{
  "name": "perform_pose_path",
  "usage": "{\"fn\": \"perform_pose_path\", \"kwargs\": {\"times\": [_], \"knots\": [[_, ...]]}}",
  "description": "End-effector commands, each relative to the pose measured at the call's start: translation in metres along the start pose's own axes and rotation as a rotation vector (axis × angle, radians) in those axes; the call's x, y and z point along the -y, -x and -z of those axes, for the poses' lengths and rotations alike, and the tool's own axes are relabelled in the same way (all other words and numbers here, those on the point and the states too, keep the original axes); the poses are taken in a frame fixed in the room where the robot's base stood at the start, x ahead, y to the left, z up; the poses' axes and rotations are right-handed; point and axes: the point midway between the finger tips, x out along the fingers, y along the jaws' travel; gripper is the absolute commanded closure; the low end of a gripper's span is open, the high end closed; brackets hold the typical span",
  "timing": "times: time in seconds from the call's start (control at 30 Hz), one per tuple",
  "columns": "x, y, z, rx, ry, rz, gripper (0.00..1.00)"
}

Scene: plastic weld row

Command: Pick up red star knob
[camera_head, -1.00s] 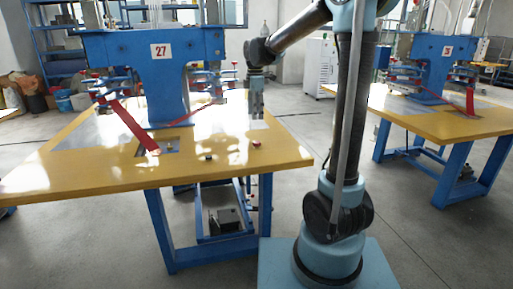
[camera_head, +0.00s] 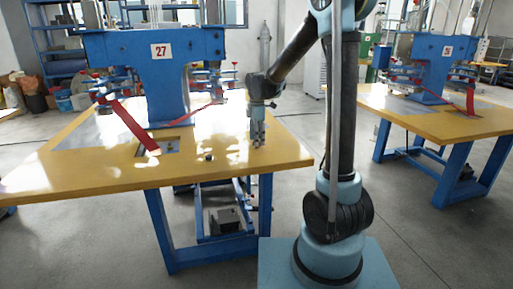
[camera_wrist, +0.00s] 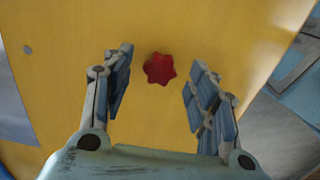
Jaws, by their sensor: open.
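The red star knob (camera_wrist: 159,69) lies on the yellow table top in the wrist view, between and a little beyond the two open fingers. My gripper (camera_wrist: 160,90) is open and empty there, pointing down at the knob and apart from it. In the head view my gripper (camera_head: 258,145) hangs low over the front right part of the table. The knob is hidden behind it in that view.
The yellow table (camera_head: 100,170) carries a blue machine marked 27 (camera_head: 160,75) with red straps. A small dark knob (camera_head: 208,156) lies left of my gripper. A second table (camera_head: 440,125) stands at the right. The table's front edge is close by.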

Motion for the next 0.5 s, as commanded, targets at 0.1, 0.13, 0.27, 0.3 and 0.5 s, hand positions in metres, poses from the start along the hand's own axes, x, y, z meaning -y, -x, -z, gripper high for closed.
{"fn": "perform_pose_path", "kwargs": {"times": [0.1, 0.13, 0.27, 0.3, 0.5], "knots": [[-0.0005, -0.011, 0.0003, 0.0, 0.0, 0.0, 0.47], [-0.0006, -0.0125, 0.0003, 0.0, 0.0, 0.0, 0.47], [-0.0002, -0.0151, 0.0003, 0.0, 0.0, 0.0, 0.47], [-0.0002, -0.015, 0.0003, 0.0, 0.0, 0.0, 0.47], [-0.0002, -0.0148, 0.0003, 0.0, 0.0, 0.0, 0.67]]}}
